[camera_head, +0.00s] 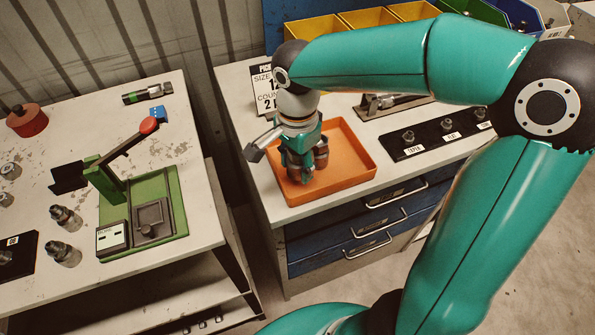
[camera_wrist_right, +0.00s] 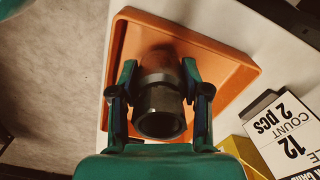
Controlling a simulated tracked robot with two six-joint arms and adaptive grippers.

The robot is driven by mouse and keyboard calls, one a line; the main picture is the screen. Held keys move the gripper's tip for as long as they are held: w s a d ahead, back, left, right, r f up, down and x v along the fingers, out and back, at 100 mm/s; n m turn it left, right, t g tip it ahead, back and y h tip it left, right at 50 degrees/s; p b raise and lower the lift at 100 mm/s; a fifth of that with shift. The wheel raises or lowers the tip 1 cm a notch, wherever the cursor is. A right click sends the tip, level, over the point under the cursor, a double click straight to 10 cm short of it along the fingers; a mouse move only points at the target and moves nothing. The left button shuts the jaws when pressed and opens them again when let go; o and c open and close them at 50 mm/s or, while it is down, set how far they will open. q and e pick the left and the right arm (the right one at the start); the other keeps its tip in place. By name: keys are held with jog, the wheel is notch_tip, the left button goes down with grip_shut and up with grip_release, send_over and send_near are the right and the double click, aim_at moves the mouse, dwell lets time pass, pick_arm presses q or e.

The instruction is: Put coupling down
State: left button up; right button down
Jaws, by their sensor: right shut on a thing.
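A dark metal coupling (camera_wrist_right: 161,110) sits between the two fingers of my right gripper (camera_wrist_right: 160,72) in the right wrist view, its round open end facing the camera. The right gripper also shows in the head view (camera_head: 301,168), pointing down inside the outline of the orange tray (camera_head: 350,181). It is shut on the coupling. The tray also shows behind the coupling in the wrist view (camera_wrist_right: 232,57). I cannot tell whether the coupling touches the tray floor; the gripper hides much of it in the head view. My left gripper is not in view.
A sign card (camera_head: 262,92) stands behind the tray, left of several coloured bins (camera_head: 312,30). A black strip with labelled fittings (camera_head: 436,139) lies right of the tray. A green crimper (camera_head: 140,190) stands on the left bench, beyond a gap. The tray's front right floor looks clear.

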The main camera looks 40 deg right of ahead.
aim_at(297, 173)
jog(key=shift+f, duration=1.6)
jog(key=shift+f+b, duration=0.15)
jog(key=shift+b, duration=0.15)
jog(key=c, duration=0.5)
grip_release()
jog(key=shift+c, duration=0.2)
jog(key=shift+r, duration=0.3)
notch_tip(297, 173, up, 12)
jog(key=shift+f+p, duration=0.1)
jog(key=shift+p, duration=0.7)
